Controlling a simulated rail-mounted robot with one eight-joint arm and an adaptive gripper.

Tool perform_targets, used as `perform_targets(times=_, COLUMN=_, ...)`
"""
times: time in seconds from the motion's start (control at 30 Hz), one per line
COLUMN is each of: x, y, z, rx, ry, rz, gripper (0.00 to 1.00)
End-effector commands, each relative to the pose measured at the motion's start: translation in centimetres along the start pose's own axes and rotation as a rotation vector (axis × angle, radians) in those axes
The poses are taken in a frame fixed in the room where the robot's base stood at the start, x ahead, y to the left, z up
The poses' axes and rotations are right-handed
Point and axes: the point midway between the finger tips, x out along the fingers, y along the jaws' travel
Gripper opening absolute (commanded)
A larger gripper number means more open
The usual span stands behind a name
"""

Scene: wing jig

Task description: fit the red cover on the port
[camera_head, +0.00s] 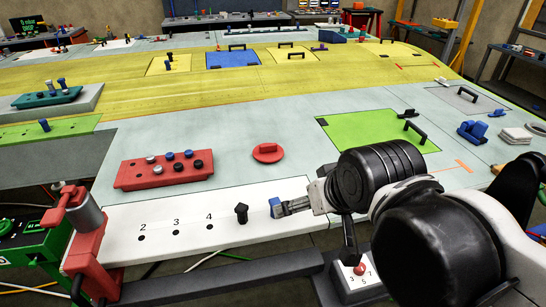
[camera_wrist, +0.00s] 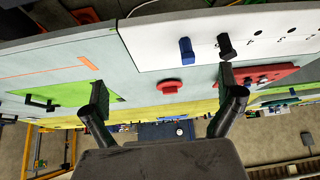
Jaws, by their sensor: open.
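The red cover (camera_head: 267,153) is a round disc with a raised grip bar, lying on the grey-green wing panel behind the white strip. It also shows near the middle of the wrist view (camera_wrist: 170,87), between my fingers in the picture but apart from them. My gripper (camera_head: 288,206) is open and empty, over the white strip, to the right of and nearer than the cover. Its two dark fingers are spread in the wrist view (camera_wrist: 162,78). I cannot make out which feature is the port; part of the panel is hidden behind my arm.
On the white strip (camera_head: 190,226) with numbered holes stand a black peg (camera_head: 241,213) and a blue peg (camera_head: 275,208), close to my gripper. A red block (camera_head: 163,172) with several pegs lies left of the cover. A green panel (camera_head: 360,130) with a black handle is to the right.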

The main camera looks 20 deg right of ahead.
Motion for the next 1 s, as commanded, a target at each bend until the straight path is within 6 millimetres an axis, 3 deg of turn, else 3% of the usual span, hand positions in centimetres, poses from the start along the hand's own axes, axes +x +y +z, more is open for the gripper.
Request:
perform_targets(times=0.13, x=-0.1, y=0.0, z=-0.7, rx=-0.021, ry=-0.012, rz=-0.003, gripper=1.0)
perform_targets(times=0.27, x=-0.2, y=0.0, z=-2.8, rx=-0.095, ry=-0.049, rz=-0.018, gripper=1.0)
perform_targets(times=0.67, x=1.2, y=0.4, z=-12.1, rx=-0.454, ry=-0.198, rz=-0.145, gripper=1.0)
perform_targets(times=1.0, x=4.9, y=1.4, z=-19.3, rx=-0.763, ry=-0.265, rz=-0.32, gripper=1.0)
